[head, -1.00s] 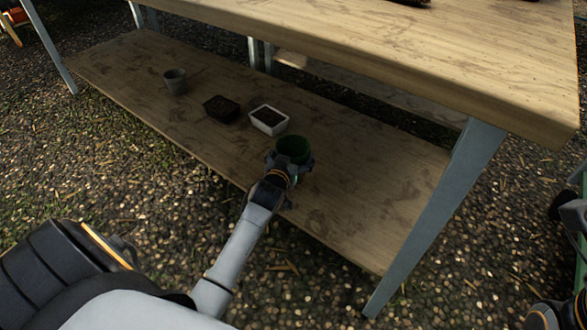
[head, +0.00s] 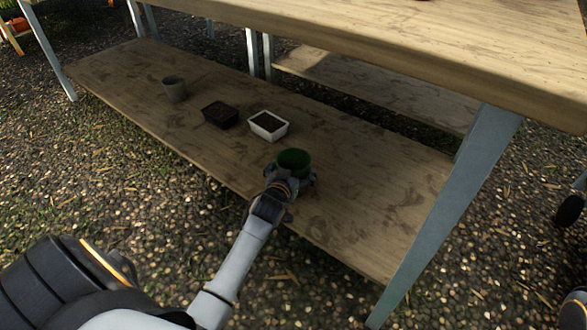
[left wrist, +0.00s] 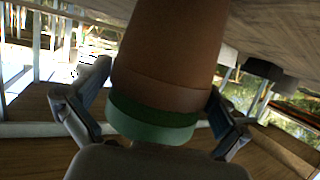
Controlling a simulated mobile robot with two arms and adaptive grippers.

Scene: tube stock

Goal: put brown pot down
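The brown pot (left wrist: 170,50) has a green band at its rim and a green inside; in the head view its green rim and inside (head: 294,160) show. It appears upright on the lower wooden shelf (head: 375,190), near the front edge. My left gripper (head: 292,178) is around the pot. In the left wrist view, its fingers (left wrist: 155,115) are spread on both sides of the green band, with narrow gaps. The wrist picture is upside down. The pot's base is out of clear sight. My right gripper is not in view.
A white tray (head: 268,126), a black tray (head: 220,114) and a grey pot (head: 174,88) stand left of the brown pot on the lower shelf. A metal leg (head: 445,215) stands on the right. The shelf right of the pot is clear.

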